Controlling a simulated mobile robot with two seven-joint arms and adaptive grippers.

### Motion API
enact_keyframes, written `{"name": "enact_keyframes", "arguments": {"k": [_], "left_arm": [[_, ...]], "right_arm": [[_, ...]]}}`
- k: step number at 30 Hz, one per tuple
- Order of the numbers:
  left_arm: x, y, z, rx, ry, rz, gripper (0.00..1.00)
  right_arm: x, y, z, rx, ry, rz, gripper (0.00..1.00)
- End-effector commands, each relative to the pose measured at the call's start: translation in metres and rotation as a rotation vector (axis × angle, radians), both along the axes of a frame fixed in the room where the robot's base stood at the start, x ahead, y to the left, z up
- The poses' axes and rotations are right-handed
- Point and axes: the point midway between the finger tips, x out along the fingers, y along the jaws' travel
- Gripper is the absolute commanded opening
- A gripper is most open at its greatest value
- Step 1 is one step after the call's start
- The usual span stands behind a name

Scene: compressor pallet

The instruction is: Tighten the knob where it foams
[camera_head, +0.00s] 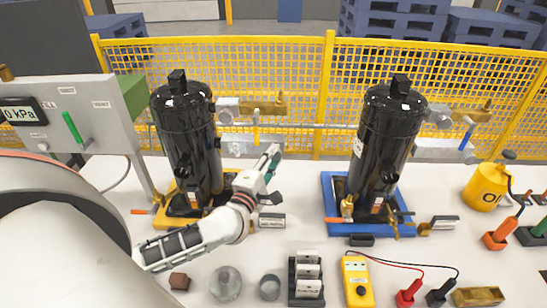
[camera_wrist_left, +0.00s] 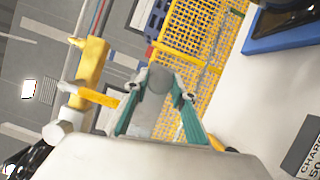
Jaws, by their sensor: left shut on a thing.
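Two black compressor tanks stand on the bench, a left one (camera_head: 187,150) on a yellow base and a right one (camera_head: 383,150) on a blue base. Brass fittings and a yellow-handled valve (camera_head: 256,127) sit right of the left tank; a blue-handled valve (camera_head: 467,136) sits right of the other. My left gripper (camera_head: 273,160) is right of the left tank, below the yellow-handled valve. In the left wrist view its teal fingers (camera_wrist_left: 152,106) are shut on a grey rounded piece (camera_wrist_left: 153,80), perhaps a knob. I see no foam. My right gripper is not in view.
A pressure panel (camera_head: 75,115) stands at the left. Along the front are a card holder (camera_head: 306,280), a yellow meter (camera_head: 356,280) with red and black leads, and small cups. A yellow canister (camera_head: 485,187) stands at the right. A yellow mesh fence (camera_head: 300,75) runs behind.

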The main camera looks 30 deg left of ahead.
Motion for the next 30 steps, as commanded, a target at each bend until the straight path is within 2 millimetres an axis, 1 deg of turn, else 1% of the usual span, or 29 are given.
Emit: {"name": "enact_keyframes", "arguments": {"k": [6,15,22,30], "left_arm": [[0.0,-0.0002,0.0016,0.152,0.091,-0.002,0.04],[-0.0002,-0.0001,0.0011,0.288,0.177,0.0,0.04],[-0.0002,-0.0004,0.0014,0.331,0.204,-0.001,0.04],[-0.0003,-0.0002,0.001,0.339,0.209,0.0,0.04]], "right_arm": [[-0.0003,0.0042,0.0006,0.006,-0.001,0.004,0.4],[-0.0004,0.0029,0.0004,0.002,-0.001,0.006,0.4],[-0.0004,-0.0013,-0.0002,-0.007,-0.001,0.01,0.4],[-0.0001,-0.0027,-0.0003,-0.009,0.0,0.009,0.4]]}}
